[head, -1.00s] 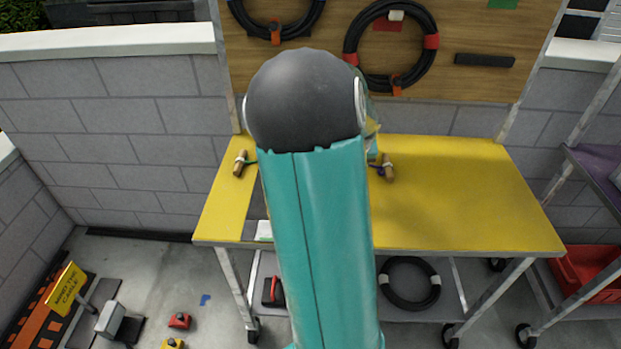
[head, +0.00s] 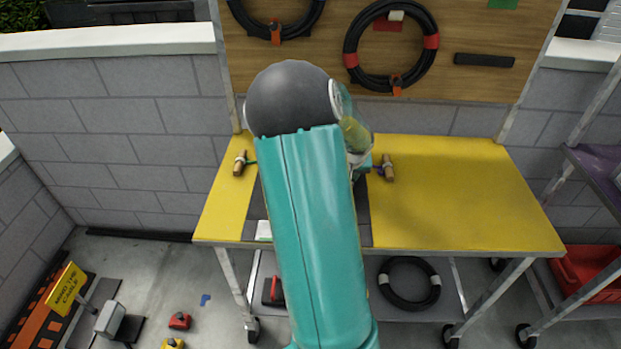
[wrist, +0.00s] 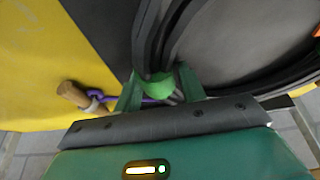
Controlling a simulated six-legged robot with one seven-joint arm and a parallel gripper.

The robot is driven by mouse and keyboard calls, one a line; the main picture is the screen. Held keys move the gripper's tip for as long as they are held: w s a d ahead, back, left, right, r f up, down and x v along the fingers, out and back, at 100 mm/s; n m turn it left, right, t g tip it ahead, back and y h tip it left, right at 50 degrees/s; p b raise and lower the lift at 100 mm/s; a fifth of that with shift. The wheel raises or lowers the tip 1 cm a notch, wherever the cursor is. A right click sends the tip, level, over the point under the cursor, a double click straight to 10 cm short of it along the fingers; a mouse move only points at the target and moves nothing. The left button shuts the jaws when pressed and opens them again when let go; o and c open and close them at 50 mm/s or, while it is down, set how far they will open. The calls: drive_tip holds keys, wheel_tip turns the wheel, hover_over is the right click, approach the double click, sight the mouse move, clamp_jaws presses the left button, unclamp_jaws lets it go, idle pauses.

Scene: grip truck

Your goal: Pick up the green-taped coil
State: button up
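The green-taped coil (wrist: 230,90) is a loop of black cable lying over a dark mat, seen in the wrist view. Its green tape (wrist: 160,82) wraps a bundle of strands. My gripper (wrist: 160,92) has one green finger on each side of the taped bundle. A small gap with purple cord shows beside the left finger, so the fingers look open around the bundle, not clamped. In the head view my arm hides the coil and the gripper.
The yellow table (head: 460,190) is clear on its right side. A wooden peg with purple cord (wrist: 75,95) lies near the left finger. Another peg (head: 240,163) lies at the table's left. Black coils (head: 432,40) hang on the board behind. Another coil (head: 437,285) lies below.

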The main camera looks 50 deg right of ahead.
clamp_jaws()
drive_tip(key=shift+r, duration=0.1)
drive_tip(key=shift+r, duration=0.15)
